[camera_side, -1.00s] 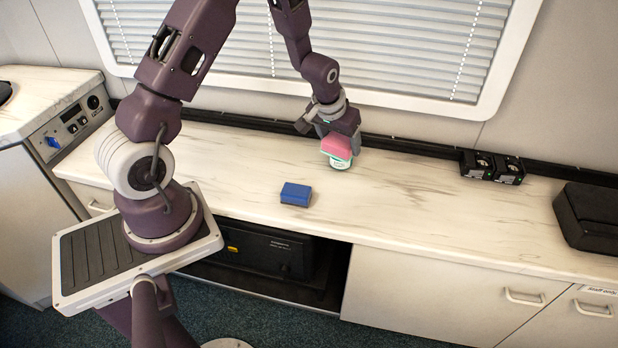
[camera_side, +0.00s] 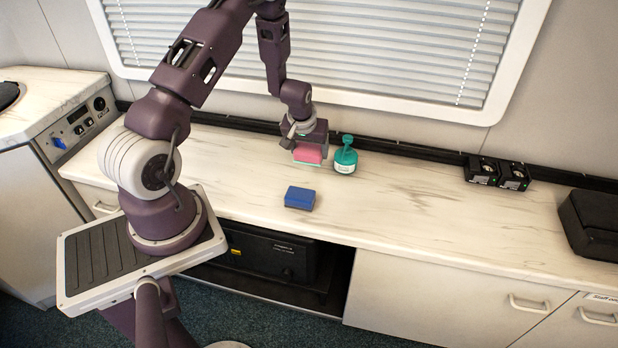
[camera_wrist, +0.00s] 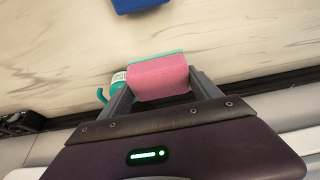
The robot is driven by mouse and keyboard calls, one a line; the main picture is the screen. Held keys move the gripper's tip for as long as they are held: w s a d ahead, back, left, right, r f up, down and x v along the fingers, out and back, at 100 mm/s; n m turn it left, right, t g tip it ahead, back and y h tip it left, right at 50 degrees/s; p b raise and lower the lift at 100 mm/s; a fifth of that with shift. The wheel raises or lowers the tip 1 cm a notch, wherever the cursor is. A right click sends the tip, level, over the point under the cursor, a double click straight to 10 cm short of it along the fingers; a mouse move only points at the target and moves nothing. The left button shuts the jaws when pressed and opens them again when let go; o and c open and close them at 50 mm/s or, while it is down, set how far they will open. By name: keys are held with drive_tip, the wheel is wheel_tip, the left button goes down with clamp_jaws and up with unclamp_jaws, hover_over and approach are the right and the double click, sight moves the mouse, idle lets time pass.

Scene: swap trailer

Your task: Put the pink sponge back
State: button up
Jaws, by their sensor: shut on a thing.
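The pink sponge (camera_side: 308,154), with a thin teal layer, is held between the fingers of my gripper (camera_side: 307,148). In the wrist view the sponge (camera_wrist: 158,78) sits squarely between both fingers. In the side view it is near the back of the counter, just left of a teal pump bottle (camera_side: 345,157). I cannot tell whether its underside touches the counter. A blue sponge (camera_side: 300,198) lies on the counter in front of my gripper. It also shows at the top edge of the wrist view (camera_wrist: 138,4).
The marble-look counter (camera_side: 420,212) is clear to the right of the bottle. A black rail and the window blind are behind.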

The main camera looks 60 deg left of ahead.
sight(310, 177)
wheel_tip(310, 177, down, 8)
drive_tip(key=shift+f, duration=0.1)
drive_tip(key=shift+f, duration=0.1)
drive_tip(key=o, duration=1.3)
